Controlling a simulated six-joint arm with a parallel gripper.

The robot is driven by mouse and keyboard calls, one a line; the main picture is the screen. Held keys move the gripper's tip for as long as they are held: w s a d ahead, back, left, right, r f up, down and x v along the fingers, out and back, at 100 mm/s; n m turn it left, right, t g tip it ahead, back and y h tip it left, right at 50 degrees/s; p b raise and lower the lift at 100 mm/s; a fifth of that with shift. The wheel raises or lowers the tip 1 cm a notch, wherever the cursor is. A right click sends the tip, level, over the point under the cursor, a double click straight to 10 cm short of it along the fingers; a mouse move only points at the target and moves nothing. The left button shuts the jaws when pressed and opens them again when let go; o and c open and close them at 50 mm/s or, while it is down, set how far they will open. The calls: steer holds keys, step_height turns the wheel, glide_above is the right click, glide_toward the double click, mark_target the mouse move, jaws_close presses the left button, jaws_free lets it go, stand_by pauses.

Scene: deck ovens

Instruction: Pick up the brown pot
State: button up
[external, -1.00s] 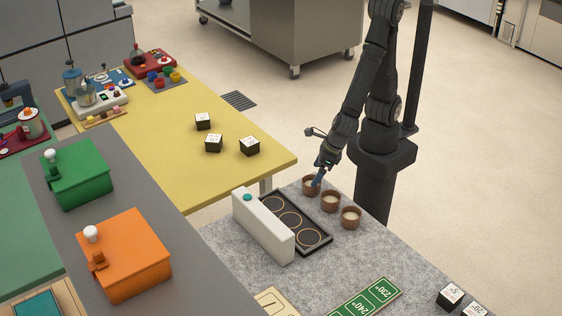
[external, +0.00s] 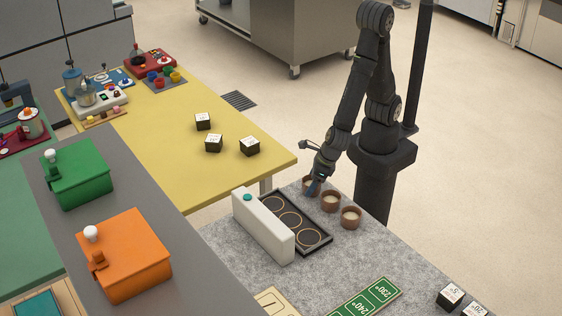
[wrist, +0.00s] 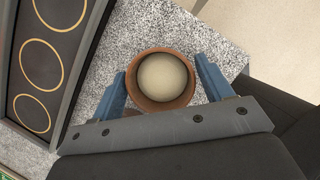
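Three small brown pots with pale contents stand in a row on the grey speckled counter: a far one (external: 307,182), a middle one (external: 330,202) and a near one (external: 350,218). My gripper (external: 314,187) is down at the far pot and partly hides it. In the wrist view, the brown pot (wrist: 165,103) sits upright between the two blue fingers of my gripper (wrist: 160,68). The fingers are apart, one on each side of the pot. A gap shows at the right finger; contact on the left is unclear.
A black tray (external: 264,198) with ringed spots lies left of the pots, beside a white box (external: 262,228) with a teal button. The yellow table (external: 200,170) with dice-like cubes is beyond. Green temperature cards (external: 365,300) lie at the front.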

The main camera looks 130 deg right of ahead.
steer(key=c, duration=0.7)
steer(key=shift+r, duration=0.1)
steer(key=shift+c, duration=0.2)
